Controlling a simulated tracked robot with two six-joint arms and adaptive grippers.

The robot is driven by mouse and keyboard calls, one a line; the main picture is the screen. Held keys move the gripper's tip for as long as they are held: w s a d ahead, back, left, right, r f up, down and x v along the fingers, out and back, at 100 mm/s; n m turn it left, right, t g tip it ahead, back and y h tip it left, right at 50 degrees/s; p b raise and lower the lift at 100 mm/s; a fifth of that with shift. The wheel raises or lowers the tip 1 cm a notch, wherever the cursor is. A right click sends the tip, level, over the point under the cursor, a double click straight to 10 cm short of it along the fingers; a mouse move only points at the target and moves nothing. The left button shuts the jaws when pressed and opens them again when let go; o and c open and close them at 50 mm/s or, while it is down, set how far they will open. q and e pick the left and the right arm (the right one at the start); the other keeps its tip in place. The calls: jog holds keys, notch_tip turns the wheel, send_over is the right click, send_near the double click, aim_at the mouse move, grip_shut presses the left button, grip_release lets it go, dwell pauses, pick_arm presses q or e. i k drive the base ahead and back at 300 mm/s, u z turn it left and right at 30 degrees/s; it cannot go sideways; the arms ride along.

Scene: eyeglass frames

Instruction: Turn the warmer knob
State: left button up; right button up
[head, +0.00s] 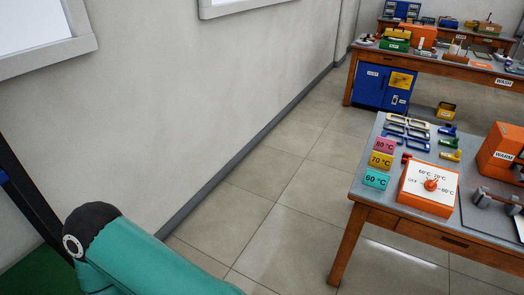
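The warmer control is an orange box (425,205) with a white dial face, at the near left part of the workbench in the head view. A small orange-red knob (431,184) sits in the middle of the dial. The face is marked OFF, 60 °C, 70 °C and 80 °C; the knob is too small to tell where it points. An orange unit labelled WARM (502,150) stands behind it to the right, cut by the picture edge. A teal link of my arm shows at the lower left, far from the knob. Neither of my grippers is in view.
Grey metal parts (482,197) sit on a dark mat at right. Open tiled floor (290,215) lies between wall and bench.

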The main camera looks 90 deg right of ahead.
aim_at(431, 185)
jog(key=u, duration=0.7)
jog(key=i, duration=0.25)
jog(key=z, duration=2.5)
jog(key=i, duration=0.2)
jog(key=z, duration=2.05)
jog(key=k, duration=0.6)
jog(key=z, duration=0.35)
jog(key=i, duration=1.65)
jog(key=u, duration=0.35)
